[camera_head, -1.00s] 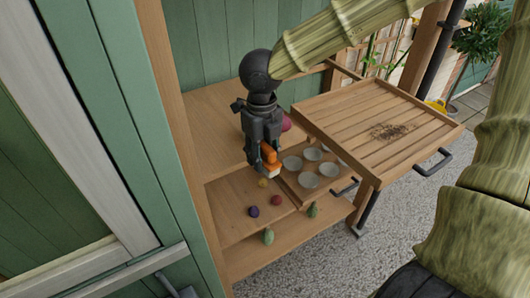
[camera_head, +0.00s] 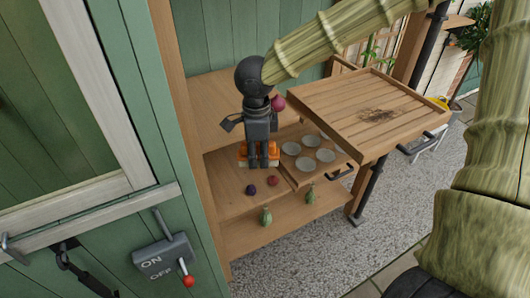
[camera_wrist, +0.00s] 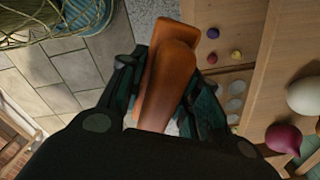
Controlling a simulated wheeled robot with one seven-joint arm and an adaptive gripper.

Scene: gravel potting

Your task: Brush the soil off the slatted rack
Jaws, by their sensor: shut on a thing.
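The slatted rack (camera_head: 338,114) is a wooden tray with slats, standing out at the right of the shelf unit. A dark patch of soil (camera_head: 378,115) lies on its slats, right of centre. My gripper (camera_head: 258,165) points down over the wooden shelf, left of the rack and apart from it. It is shut on an orange brush (camera_head: 243,152) with a pale lower edge. In the wrist view the brush's orange-brown handle (camera_wrist: 168,80) sits between the two fingers of my gripper (camera_wrist: 166,95). The bristles are mostly hidden there.
Several grey bowls (camera_head: 326,155) sit in a small tray right of my gripper. A purple ball (camera_head: 251,190), a red ball (camera_head: 272,181) and a magenta bulb (camera_head: 278,103) are close by. Green gourds (camera_head: 266,217) show lower down. A switch box (camera_head: 163,257) is on the left wall.

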